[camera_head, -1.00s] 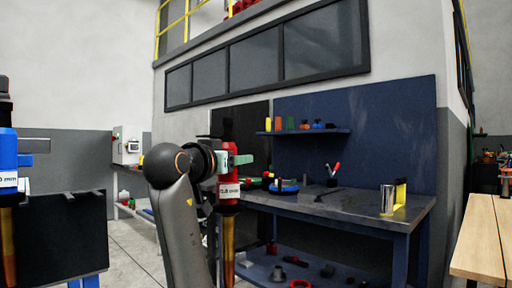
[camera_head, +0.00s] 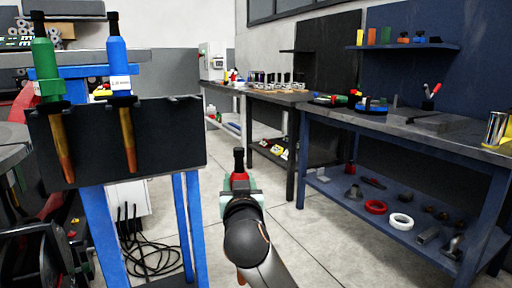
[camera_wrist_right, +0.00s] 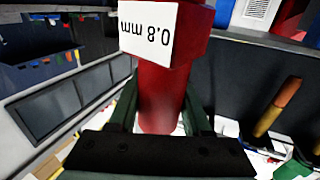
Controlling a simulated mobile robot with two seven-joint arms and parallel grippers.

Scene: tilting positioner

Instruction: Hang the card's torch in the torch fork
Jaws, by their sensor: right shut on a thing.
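My right gripper (camera_head: 240,188) is shut on a red torch (camera_head: 239,176) with a black top. The arm hides most of the torch's lower part in the head view. The right wrist view shows the red torch body (camera_wrist_right: 160,95) between the green fingers, with a white label (camera_wrist_right: 148,30) reading 0.8 mm upside down. A green torch (camera_head: 44,62) and a blue torch (camera_head: 118,62) hang in a black plate (camera_head: 165,140) on a blue stand, copper ends down. The held torch is to the right of this plate, apart from it. The card is not in view, and I cannot identify the torch fork.
The plate's top edge right of the blue torch is bare. A blue workbench (camera_head: 455,146) with loose parts on its lower shelf stands at the right. A dark bench (camera_head: 275,97) is behind. Black cables (camera_head: 150,255) lie under the stand. Open floor lies between.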

